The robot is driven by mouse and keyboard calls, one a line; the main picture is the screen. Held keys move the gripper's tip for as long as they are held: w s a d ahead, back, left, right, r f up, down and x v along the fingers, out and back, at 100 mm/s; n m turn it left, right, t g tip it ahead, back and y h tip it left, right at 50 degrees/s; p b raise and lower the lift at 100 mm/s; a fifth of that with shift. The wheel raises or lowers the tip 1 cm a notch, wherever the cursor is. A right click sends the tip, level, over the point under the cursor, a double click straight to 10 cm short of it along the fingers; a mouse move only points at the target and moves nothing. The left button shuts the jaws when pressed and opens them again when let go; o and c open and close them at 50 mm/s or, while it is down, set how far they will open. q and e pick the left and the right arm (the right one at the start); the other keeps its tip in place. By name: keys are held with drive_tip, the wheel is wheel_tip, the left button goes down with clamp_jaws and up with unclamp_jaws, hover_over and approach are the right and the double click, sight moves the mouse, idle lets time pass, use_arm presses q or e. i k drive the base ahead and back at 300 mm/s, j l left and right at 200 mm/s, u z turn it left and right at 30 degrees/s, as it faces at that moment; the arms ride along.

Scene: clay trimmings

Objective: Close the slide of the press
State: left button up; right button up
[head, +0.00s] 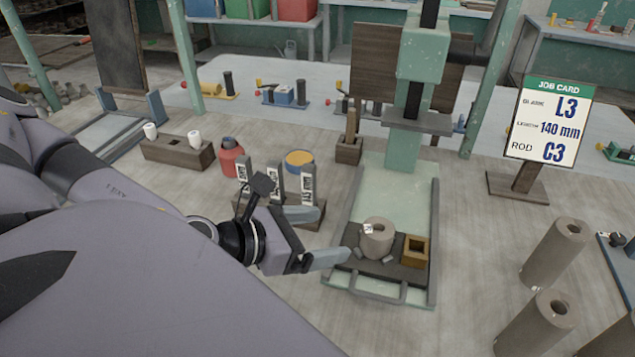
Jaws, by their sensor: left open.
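The press has a pale green upright (420,60) and a long pale green bed (395,190) with side rails. Its slide (382,268), a dark plate with a grey bar handle at the front, sits at the near end of the bed, out from under the press head. On the slide stand a grey clay cylinder (377,240) with a hole and a small tag, and an open wooden box (415,252). My left gripper (322,260) is open, left of the slide, its fingertip close to the slide's left edge; contact cannot be told. My right gripper is not in view.
Several clay cylinders (555,255) stand at the right front. A job card (548,120) stands at the right. The tabletop in front of the press is clear.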

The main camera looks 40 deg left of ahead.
sight(407, 263)
drive_tip(key=k+j, duration=0.25)
drive_tip(key=k, duration=0.2)
drive_tip(key=k+j, duration=0.25)
drive_tip(key=k, duration=0.25)
